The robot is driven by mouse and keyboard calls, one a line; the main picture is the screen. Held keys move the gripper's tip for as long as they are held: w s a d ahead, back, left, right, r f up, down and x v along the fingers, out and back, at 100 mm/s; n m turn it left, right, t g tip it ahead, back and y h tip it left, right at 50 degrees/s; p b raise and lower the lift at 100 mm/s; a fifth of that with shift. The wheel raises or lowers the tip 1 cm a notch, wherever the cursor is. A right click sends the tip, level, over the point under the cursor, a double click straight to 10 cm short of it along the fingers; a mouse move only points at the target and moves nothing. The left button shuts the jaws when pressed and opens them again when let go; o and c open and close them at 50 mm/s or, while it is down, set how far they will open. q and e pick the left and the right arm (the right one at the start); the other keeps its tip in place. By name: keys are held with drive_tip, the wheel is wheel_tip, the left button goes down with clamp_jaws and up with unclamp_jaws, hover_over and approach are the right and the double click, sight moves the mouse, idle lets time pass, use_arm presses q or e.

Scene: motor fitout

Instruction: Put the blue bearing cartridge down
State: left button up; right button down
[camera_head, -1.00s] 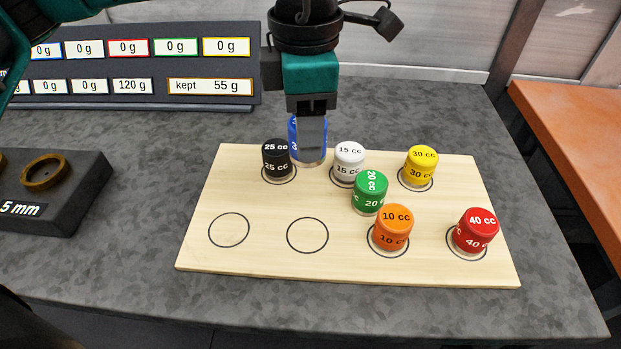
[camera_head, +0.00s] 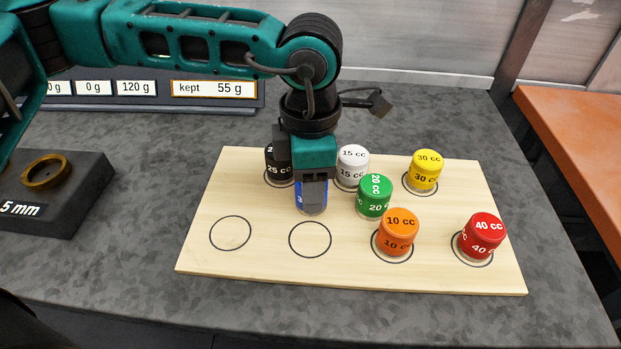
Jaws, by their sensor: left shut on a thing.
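My left gripper (camera_head: 312,190) points down over the wooden board (camera_head: 270,270) and is shut on the blue bearing cartridge (camera_head: 313,209). The gripper hides most of the cartridge; its blue side and lower end show just behind an empty ring (camera_head: 310,239). I cannot tell whether the cartridge touches the board. The black cartridge (camera_head: 277,168) is behind and to the left, partly hidden by the gripper. The white cartridge (camera_head: 352,164) and green cartridge (camera_head: 374,196) are to the right. My right gripper is not in view.
Orange (camera_head: 397,232), red (camera_head: 482,235) and yellow (camera_head: 426,169) cartridges stand on the board's right side. A second empty ring (camera_head: 230,233) is at front left. A dark block with a bronze ring (camera_head: 47,171) is at far left, and a display panel (camera_head: 214,89) stands behind.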

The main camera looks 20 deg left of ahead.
use_arm(q)
drive_tip(key=shift+f, duration=0.25)
drive_tip(key=o, duration=1.4)
drive_tip(key=shift+r, duration=0.1)
wheel_tip(320, 180, up, 12)
drive_tip(key=shift+r+p, duration=0.2)
drive_tip(key=shift+p, duration=0.5)
